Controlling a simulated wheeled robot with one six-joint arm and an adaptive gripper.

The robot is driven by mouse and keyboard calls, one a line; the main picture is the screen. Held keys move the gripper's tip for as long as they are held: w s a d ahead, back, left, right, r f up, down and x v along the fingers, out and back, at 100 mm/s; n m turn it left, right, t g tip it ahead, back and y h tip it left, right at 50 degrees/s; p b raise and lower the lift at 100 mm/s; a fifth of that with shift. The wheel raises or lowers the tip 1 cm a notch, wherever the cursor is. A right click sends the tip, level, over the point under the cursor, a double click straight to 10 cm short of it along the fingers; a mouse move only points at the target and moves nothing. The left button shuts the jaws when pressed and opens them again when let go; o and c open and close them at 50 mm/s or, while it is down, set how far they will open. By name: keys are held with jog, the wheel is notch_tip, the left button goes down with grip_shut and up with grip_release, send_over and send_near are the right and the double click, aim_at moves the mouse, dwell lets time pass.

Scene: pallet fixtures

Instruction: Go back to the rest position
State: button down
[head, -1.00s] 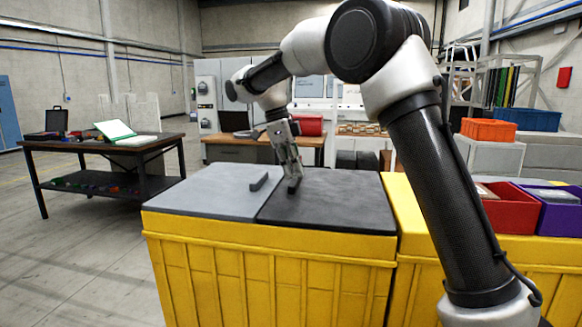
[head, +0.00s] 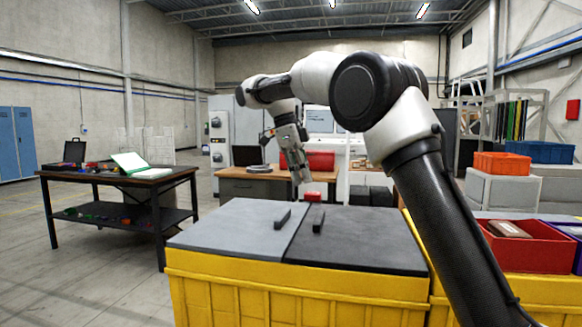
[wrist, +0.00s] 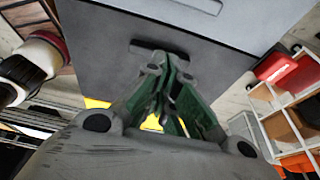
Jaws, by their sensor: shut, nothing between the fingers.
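My gripper (head: 301,180) hangs in the air above the back edge of the yellow bin (head: 300,292), pointing down. Its fingers are together and empty. The bin has a light grey lid (head: 225,228) on the left and a dark grey lid (head: 370,245) on the right. Both lie flat. Each has a short bar handle, one on the light lid (head: 282,218) and one on the dark lid (head: 318,220). My gripper is apart from both.
At the right a second yellow bin (head: 530,292) carries a red crate (head: 550,254). A dark table (head: 105,179) with an open green-edged binder stands at the left. A wooden desk (head: 243,188) stands behind the bin. Floor between table and bin is clear.

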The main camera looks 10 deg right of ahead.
jog(key=s+d+r+n+t+y, duration=0.2)
jog(key=s+d+r+n+t, duration=0.15)
jog(key=s+d+n, duration=0.95)
jog(key=s+d+f+n+t, duration=0.1)
jog(key=s+d+f+n, duration=0.2)
jog(key=s+f, duration=0.4)
jog(key=s+d+f+n+t+y, duration=0.1)
jog(key=s+d+f+n, duration=0.3)
jog(key=s, duration=1.1)
notch_tip(320, 180, down, 4)
jog(key=n, duration=0.2)
jog(key=shift+d+r+n, duration=0.2)
jog(key=shift+r+n, duration=0.05)
jog(key=shift+n, duration=0.05)
